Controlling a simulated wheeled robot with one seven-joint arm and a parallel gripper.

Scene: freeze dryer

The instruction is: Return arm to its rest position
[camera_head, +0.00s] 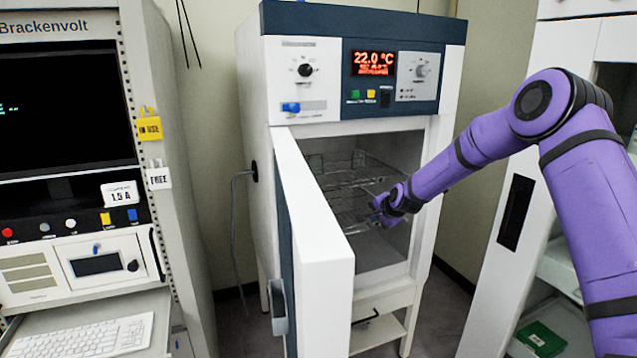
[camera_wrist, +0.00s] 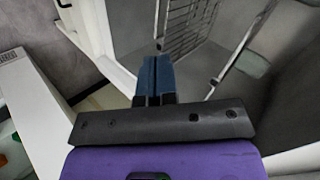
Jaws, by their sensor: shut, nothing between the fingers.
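My purple arm reaches in from the right in the head view, and my gripper (camera_head: 378,208) is at the opening of the freeze dryer's chamber (camera_head: 385,255), in front of the wire racks (camera_head: 352,178). In the wrist view my gripper (camera_wrist: 154,62) shows its two blue fingers pressed together, with nothing between them. The racks (camera_wrist: 185,28) appear beyond the fingertips there. The freeze dryer (camera_head: 350,20) has its white door (camera_head: 315,245) swung open toward the camera, left of my gripper. Whether the fingers touch a rack cannot be told.
A Brackenvolt console (camera_head: 60,28) with a keyboard (camera_head: 85,338) stands at the left. A white cabinet (camera_head: 545,60) stands at the right behind my arm, with a green box (camera_head: 540,340) low inside. Open floor (camera_head: 440,310) shows between dryer and cabinet.

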